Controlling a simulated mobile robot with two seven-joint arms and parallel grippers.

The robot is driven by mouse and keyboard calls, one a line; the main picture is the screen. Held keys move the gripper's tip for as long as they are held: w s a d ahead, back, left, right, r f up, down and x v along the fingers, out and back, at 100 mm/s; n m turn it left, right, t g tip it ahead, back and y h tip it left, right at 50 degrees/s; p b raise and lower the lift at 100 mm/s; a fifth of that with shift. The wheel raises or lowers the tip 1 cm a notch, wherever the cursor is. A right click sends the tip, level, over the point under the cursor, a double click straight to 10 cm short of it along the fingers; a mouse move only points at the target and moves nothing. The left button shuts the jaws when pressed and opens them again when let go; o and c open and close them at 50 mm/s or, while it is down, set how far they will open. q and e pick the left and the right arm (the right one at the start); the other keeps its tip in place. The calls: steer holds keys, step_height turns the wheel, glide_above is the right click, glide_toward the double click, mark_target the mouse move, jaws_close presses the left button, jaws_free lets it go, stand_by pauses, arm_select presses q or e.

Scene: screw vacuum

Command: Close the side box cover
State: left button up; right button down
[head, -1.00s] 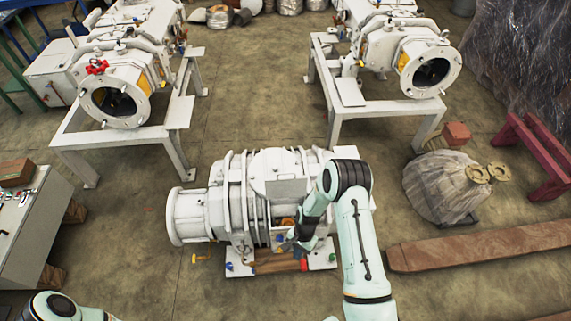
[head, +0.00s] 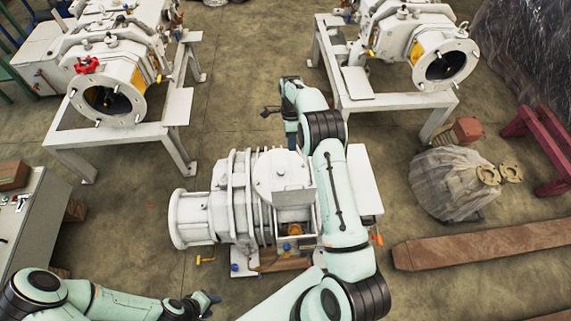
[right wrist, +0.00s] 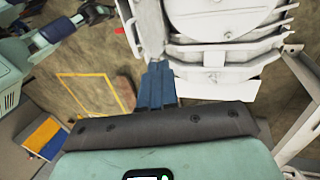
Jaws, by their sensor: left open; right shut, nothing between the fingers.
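The white machine (head: 243,200) stands on the floor in the middle of the head view. The open side box (head: 296,246) on its near right side shows an orange part inside. A flat grey panel, seemingly the box cover (head: 293,198), stands up above the opening. My right gripper (head: 268,111) is shut and empty, beyond the machine's far side and apart from the panel. Its closed fingers (right wrist: 160,88) show in the right wrist view beside white machine parts. My left gripper (head: 208,301) is open and empty at the bottom, left of the box.
My right arm passes close along the box's right side and hides part of the machine. Two similar machines on white stands (head: 178,107) are behind. A control cabinet (head: 28,222) stands left. A wrapped bundle (head: 447,184) and rusty beam (head: 490,246) lie right.

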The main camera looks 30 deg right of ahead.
arm_select(q)
steer(key=shift+s+f+b, duration=0.45)
steer(key=shift+s+f, duration=0.15)
steer(key=shift+s, duration=0.35)
arm_select(e)
steer(key=s+a+f, duration=0.3)
steer(key=s+f, duration=0.3)
steer(key=f, duration=0.4)
steer(key=shift+s+a, duration=0.2)
steer(key=shift+a, duration=0.05)
